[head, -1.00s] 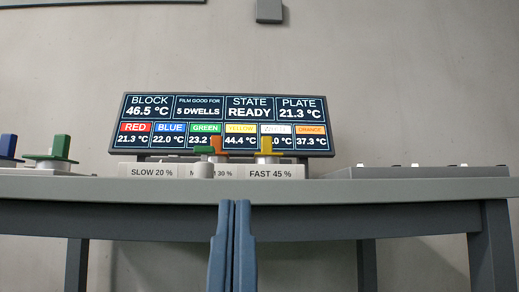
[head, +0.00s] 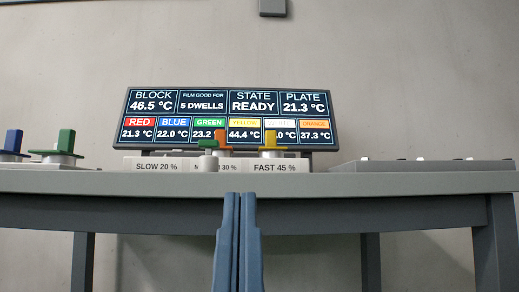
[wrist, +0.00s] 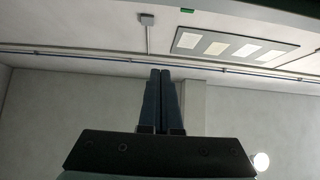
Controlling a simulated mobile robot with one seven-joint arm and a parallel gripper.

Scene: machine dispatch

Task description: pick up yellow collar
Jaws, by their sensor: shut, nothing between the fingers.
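The yellow collar (head: 270,139) stands on the table, in front of the display and behind the label FAST 45 %. Its lower part is hidden behind the label strip. My gripper (head: 240,198) is shut and empty in the head view, low in front of the table's front edge and a little left of the yellow collar, apart from it. The yellow collar is not in the wrist view.
The table edge (head: 350,182) lies between my gripper and the objects. An orange piece (head: 222,137) and a small green one (head: 208,144) stand left of the collar. Green (head: 66,141) and blue (head: 13,141) pieces are far left. A low grey panel (head: 420,167) is right. The display (head: 320,130) stands behind.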

